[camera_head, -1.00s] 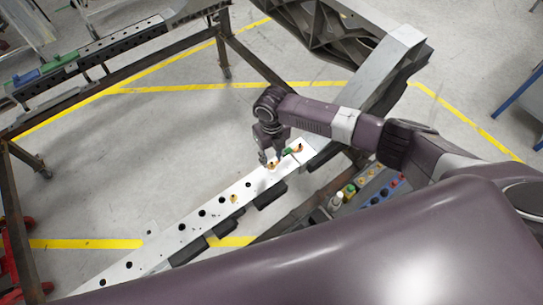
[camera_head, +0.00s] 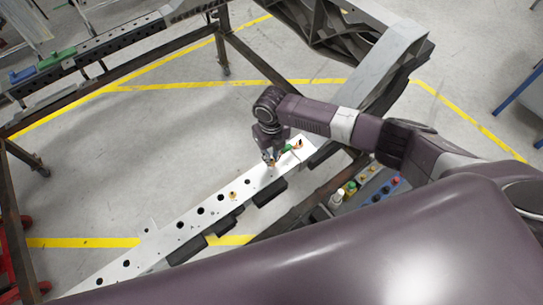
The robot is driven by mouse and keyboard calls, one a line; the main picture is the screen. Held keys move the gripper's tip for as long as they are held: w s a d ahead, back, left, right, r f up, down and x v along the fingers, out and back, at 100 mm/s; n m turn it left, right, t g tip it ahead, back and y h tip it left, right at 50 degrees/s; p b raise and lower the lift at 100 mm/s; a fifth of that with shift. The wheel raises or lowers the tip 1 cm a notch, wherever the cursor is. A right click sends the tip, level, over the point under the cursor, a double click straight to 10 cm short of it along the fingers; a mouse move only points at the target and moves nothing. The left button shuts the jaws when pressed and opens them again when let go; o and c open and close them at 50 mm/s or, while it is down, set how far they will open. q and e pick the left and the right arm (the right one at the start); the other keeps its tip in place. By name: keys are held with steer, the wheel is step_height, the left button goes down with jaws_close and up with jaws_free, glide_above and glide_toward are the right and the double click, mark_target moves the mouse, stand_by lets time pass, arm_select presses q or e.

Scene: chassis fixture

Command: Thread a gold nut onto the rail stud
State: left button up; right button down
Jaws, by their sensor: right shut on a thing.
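The pale metal rail (camera_head: 175,232) with dark holes runs diagonally from lower left to upper right. My right gripper (camera_head: 271,162) points down at the rail's upper right part. It is shut on a small gold nut (camera_head: 272,164), mostly hidden by the fingers. I cannot tell whether the nut touches a stud. Another gold piece (camera_head: 233,195) sits on the rail further left. A gold piece (camera_head: 299,145) and a green piece (camera_head: 288,149) are near the rail's right end. My left gripper is not in view.
A tray of small coloured parts (camera_head: 372,190) and a white bottle (camera_head: 337,198) stand right of the rail. The dark chassis frame (camera_head: 255,60) borders the rail. Blue and green pieces (camera_head: 57,59) lie on the far rail at upper left. Open floor (camera_head: 140,140) lies between.

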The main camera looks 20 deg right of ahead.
steer(key=m, duration=0.1)
steer(key=m+p, duration=0.1)
steer(key=shift+r+m, duration=0.2)
steer(key=shift+m, duration=0.1)
steer(key=m+p, duration=0.1)
steer(key=m, duration=0.2)
steer(key=shift+w+p, duration=0.1)
steer(key=shift+p, duration=0.2)
steer(key=m+p, duration=0.1)
steer(key=m, duration=0.3)
steer(key=shift+f+m+p, duration=0.15)
steer(key=shift+m+p, duration=0.15)
steer(key=shift+f, duration=0.1)
steer(key=shift+m, duration=1)
steer(key=shift+w+m+p, duration=0.1)
steer(key=shift+m+p, duration=0.2)
steer(key=shift+m, duration=0.1)
steer(key=c, duration=1.8)
jaws_free()
steer(key=shift+f, duration=0.1)
steer(key=shift+c, duration=0.2)
